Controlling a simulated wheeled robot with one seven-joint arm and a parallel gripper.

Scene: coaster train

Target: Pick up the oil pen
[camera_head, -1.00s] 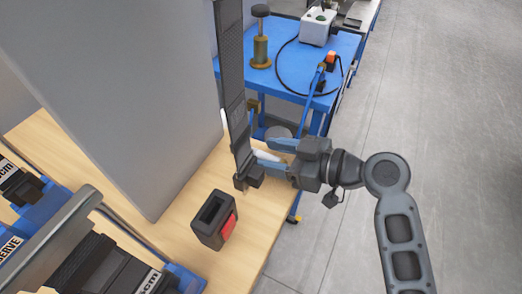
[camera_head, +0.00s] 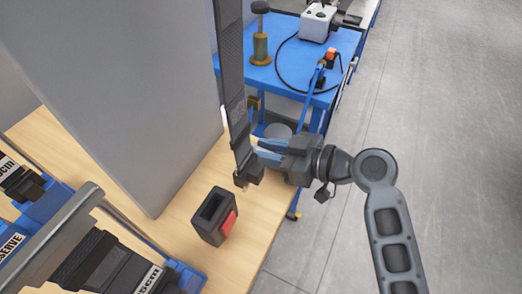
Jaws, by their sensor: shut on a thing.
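My gripper (camera_head: 262,152) is at the middle of the view, beside the lower end of a tall dark strap-like post. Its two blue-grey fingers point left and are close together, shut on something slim. A pale thing showed between the fingers a second ago, which fits the oil pen; now the fingers and the post hide it, so I cannot make out its shape. The gripper is over the far right edge of the wooden tabletop (camera_head: 185,215).
A dark open-topped holder with a red patch (camera_head: 213,215) stands on the tabletop. The dark post (camera_head: 232,80) rises next to a large grey panel (camera_head: 120,100). A blue cart (camera_head: 290,75) with a brass-coloured bottle (camera_head: 260,45) and white box (camera_head: 317,24) stands behind. Floor at right is clear.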

